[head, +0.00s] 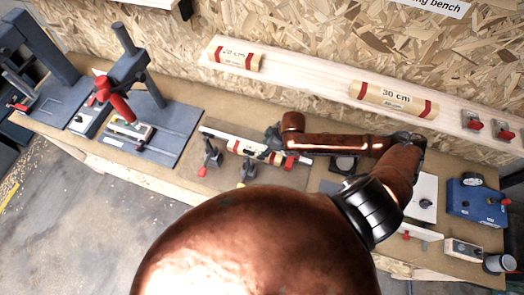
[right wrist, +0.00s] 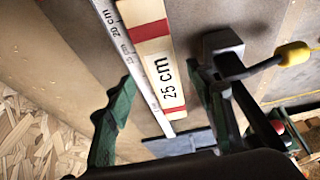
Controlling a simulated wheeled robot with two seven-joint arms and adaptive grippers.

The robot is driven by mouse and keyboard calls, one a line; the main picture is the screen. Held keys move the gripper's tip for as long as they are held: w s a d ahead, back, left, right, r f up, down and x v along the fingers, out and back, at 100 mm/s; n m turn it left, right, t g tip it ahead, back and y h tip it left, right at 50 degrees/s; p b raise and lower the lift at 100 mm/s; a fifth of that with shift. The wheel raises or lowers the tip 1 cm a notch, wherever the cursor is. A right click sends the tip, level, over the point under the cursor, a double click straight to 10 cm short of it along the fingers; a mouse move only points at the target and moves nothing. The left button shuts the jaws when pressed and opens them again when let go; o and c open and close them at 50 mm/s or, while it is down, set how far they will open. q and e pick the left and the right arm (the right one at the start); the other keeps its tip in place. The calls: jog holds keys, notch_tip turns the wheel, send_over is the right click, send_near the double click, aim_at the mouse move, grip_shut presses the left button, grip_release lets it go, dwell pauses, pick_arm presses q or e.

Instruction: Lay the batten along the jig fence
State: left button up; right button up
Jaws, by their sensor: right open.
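The batten, a pale wooden bar with red bands marked 25 cm (right wrist: 163,75), lies lengthwise beside the jig fence, a light strip with a centimetre scale (right wrist: 122,52). The two look parallel and close together; I cannot tell if they touch all along. In the head view the batten (head: 250,150) and fence (head: 222,134) lie on the brown jig board, partly hidden by my right gripper (head: 273,138). In the right wrist view my right gripper (right wrist: 162,78) is open, its green fingers on either side of the batten and fence, apart from them. My left gripper is out of view.
Clamps (head: 212,157) stand along the near side of the jig; one has a yellow tip (right wrist: 294,53). Battens marked 20 cm (head: 236,56) and 30 cm (head: 393,98) lie on the shelf behind. A press (head: 128,75) is left, a blue box (head: 477,203) right.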

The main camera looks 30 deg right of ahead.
jog(key=v, duration=0.8)
jog(key=shift+r, duration=0.3)
